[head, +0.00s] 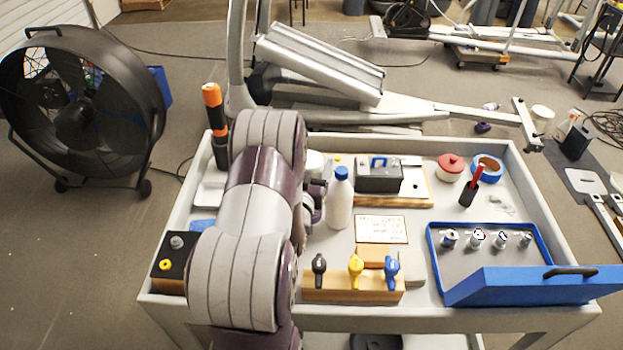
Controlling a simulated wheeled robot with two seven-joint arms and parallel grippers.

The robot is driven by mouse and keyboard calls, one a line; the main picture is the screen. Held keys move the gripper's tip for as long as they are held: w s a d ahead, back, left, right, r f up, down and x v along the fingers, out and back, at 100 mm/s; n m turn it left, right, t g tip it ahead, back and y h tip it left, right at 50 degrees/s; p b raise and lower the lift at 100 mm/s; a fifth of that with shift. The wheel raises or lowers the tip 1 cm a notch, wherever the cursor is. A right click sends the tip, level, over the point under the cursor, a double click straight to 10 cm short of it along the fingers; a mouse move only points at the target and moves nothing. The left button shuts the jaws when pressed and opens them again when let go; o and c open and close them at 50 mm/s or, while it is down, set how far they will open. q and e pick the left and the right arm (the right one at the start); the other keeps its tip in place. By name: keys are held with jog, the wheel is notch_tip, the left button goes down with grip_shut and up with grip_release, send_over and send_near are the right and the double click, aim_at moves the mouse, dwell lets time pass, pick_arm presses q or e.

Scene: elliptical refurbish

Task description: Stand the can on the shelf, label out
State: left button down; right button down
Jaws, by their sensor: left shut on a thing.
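I cannot pick out a can with a readable label in the head view. My left gripper (318,190) is small and partly hidden behind my large left arm, over the left middle of the cart. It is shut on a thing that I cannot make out. A white bottle with a blue cap (340,203) stands upright just right of the gripper; I cannot tell if they touch. A pale rounded thing (315,164) shows partly behind the gripper. My right gripper is not in view. No shelf can be made out clearly; the grey cart (455,318) has a rimmed top.
A wooden block with black, yellow and blue handles (352,287) stands at the cart's front. Right of it is an open blue case (530,285) with metal parts. A dark box (379,176), red-lidded pot (450,167) and blue tape roll (487,165) stand farther back.

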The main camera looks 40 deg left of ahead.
pick_arm(q)
notch_tip(320, 180, down, 4)
jog(key=shift+w+a+f, duration=0.1)
jog(key=shift+c, duration=1.5)
grip_release()
jog(key=shift+f, duration=0.1)
